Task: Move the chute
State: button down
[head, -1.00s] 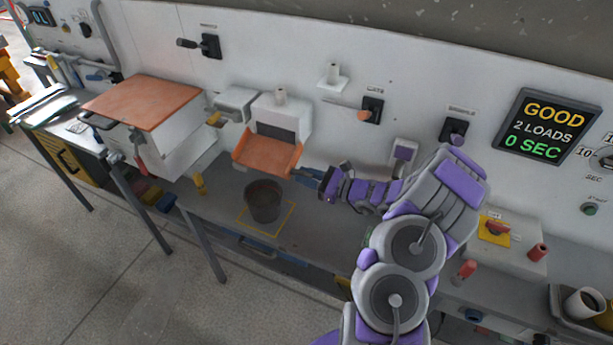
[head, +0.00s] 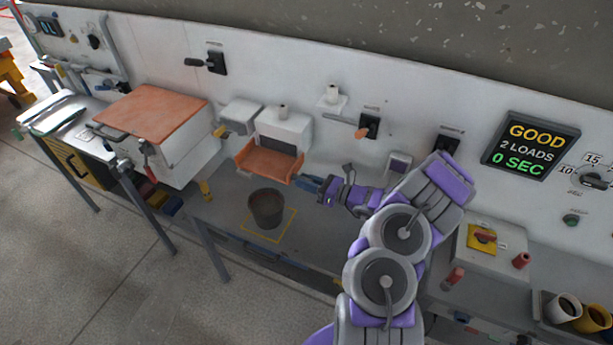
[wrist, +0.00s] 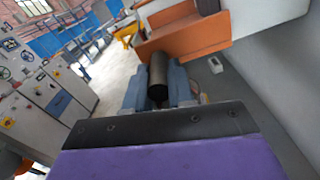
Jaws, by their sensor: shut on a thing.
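The orange chute (head: 262,166) sits at the front of a white wall-mounted box (head: 283,125), below its dark opening. In the wrist view the orange chute (wrist: 190,38) is ahead, at the top. My gripper (head: 303,182) is at the chute's right end. In the wrist view my gripper (wrist: 158,78) has its blue-grey fingers shut around a dark cylindrical handle (wrist: 158,80) beside the chute. The join between handle and chute is partly hidden by the fingers. A dark bucket (head: 267,208) stands below the chute inside a yellow outline on the bench.
A white bin with an orange lid (head: 150,108) stands at left. A lever (head: 367,126) is on the wall to the right. A display (head: 530,146) reads GOOD, 2 LOADS, 0 SEC. A box with a yellow-and-red switch (head: 484,238) and cups (head: 562,309) are at right. Bench around the bucket is clear.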

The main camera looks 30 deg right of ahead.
jog(key=r+m+p, duration=0.2)
jog(key=r+p, duration=0.1)
jog(key=shift+w+d+m, duration=0.2)
jog(key=shift+d+m, duration=0.1)
jog(key=shift+m, duration=0.1)
jog(key=w+d+r+m+p, duration=0.4)
jog(key=d+m+p, duration=0.1)
jog(key=m, duration=0.6)
jog(key=shift+w+d+r+m+p, duration=0.2)
jog(key=shift+d+m+p, duration=0.15)
jog(key=shift+p, duration=0.3)
jog(key=c, duration=1)
grip_release()
jog(key=shift+w+d, duration=0.15)
jog(key=shift+o, duration=0.2)
